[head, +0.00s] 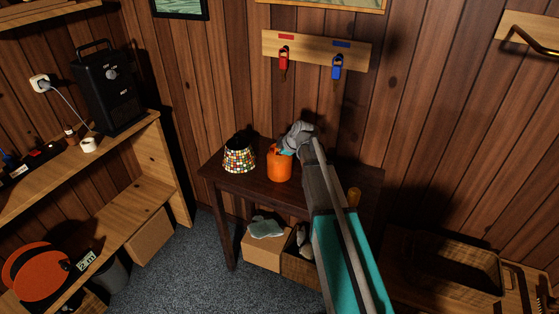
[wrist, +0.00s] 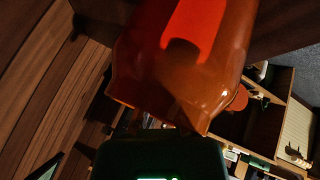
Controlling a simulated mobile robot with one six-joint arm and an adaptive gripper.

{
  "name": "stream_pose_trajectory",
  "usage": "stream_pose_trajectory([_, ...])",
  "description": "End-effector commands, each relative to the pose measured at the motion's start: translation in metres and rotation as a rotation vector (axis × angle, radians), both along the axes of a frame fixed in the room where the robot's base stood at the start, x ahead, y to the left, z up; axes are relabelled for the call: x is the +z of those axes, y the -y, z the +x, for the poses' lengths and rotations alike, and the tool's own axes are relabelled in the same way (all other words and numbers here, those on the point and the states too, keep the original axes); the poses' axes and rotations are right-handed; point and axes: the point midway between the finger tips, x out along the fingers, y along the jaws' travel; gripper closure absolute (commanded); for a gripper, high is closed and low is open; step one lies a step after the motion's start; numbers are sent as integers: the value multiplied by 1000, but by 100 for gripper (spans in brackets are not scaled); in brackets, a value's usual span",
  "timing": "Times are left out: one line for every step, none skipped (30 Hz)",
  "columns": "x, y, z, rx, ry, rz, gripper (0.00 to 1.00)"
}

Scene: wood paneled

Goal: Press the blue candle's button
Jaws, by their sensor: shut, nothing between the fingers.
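An orange candle-like cylinder (head: 279,167) stands upright on the dark wooden table. It fills the top of the wrist view (wrist: 150,85), with a brighter red-orange patch and a wavy rim. My gripper (head: 287,150) is shut and empty at the cylinder's top right edge; I cannot tell whether it touches. The gripper covers part of the cylinder's top. No blue candle and no button can be made out. A small amber object (head: 354,197), partly behind my arm, stands on the right of the table.
A mosaic lamp (head: 239,157) stands left of the cylinder on the dark table (head: 222,178). Red (head: 284,62) and blue (head: 337,68) keys hang from a wall board above. Boxes (head: 262,250) sit below. Shelves (head: 163,165) stand left; a wooden tray (head: 450,265) lies right.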

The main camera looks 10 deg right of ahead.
Motion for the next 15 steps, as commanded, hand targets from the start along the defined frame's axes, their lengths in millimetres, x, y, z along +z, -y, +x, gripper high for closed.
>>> stream_pose_trajectory([1, 0, 0, 0, 0, 0, 100])
stream_pose_trajectory([1, 0, 0, 0, 0, 0, 100])
stream_pose_trajectory([2, 0, 0, 0, 1, 0, 100])
stream_pose_trajectory([4, 0, 0, 0, 1, 0, 100])
stream_pose_trajectory([5, 0, 0, 0, 1, 0, 100])
stream_pose_trajectory([7, 0, 0, 0, 1, 0, 100])
stream_pose_trajectory([9, 0, 0, 0, 1, 0, 100])
stream_pose_trajectory([12, 0, 0, 0, 1, 0, 100])
stream_pose_trajectory([15, 0, 0, 0, 1, 0, 100])
stream_pose_trajectory([17, 0, 0, 0, 1, 0, 100])
stream_pose_trajectory([20, 0, 0, 0, 1, 0, 100])
stream_pose_trajectory([22, 0, 0, -1, 2, 0, 100])
stream_pose_trajectory([25, 0, 0, 0, 2, 1, 100])
stream_pose_trajectory([27, 0, 0, 0, 2, 1, 100])
stream_pose_trajectory([30, 0, 0, -1, 2, 1, 100])
